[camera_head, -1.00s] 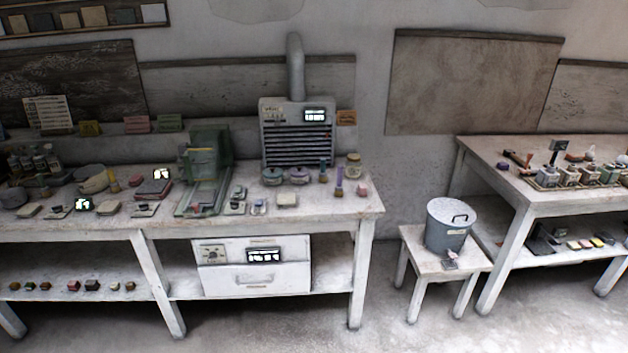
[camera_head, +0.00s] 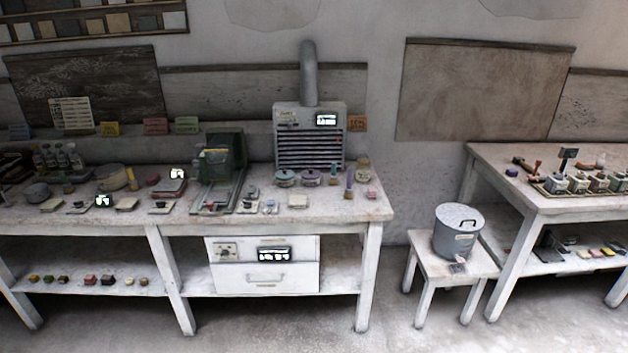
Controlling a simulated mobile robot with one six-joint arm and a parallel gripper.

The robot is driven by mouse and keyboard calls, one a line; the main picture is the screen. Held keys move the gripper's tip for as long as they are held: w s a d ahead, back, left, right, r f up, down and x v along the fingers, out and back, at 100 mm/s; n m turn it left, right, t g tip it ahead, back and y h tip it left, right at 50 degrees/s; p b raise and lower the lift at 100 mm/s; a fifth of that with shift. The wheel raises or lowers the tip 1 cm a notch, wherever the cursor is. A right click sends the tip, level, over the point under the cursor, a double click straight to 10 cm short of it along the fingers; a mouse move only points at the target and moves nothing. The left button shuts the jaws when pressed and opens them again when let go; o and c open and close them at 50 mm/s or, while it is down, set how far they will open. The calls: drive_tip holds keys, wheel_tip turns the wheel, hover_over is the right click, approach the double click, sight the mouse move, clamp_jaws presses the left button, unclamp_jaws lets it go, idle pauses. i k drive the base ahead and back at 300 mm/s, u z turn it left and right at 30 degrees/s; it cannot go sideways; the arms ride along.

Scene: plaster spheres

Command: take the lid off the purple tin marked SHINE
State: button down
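A small purple tin (camera_head: 311,178) stands on the left workbench (camera_head: 335,212), in front of the grey slatted unit. A teal tin (camera_head: 285,178) stands just left of it. The purple tin appears to have a lid on with a small knob. Any marking on it is too small to read. My gripper and arm are not in this view.
Right of the tins stand small purple and yellow bottles (camera_head: 349,184). A green machine (camera_head: 221,165) is to their left. A lidded grey bucket (camera_head: 458,232) sits on a stool (camera_head: 424,256) between the left bench and the right table (camera_head: 500,162). Grey floor is clear in front.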

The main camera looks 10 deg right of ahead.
sight(308, 174)
drive_tip(key=u, duration=0.1)
drive_tip(key=i, duration=0.95)
drive_tip(key=z, duration=4.8)
drive_tip(key=i, duration=0.15)
drive_tip(key=u, duration=3)
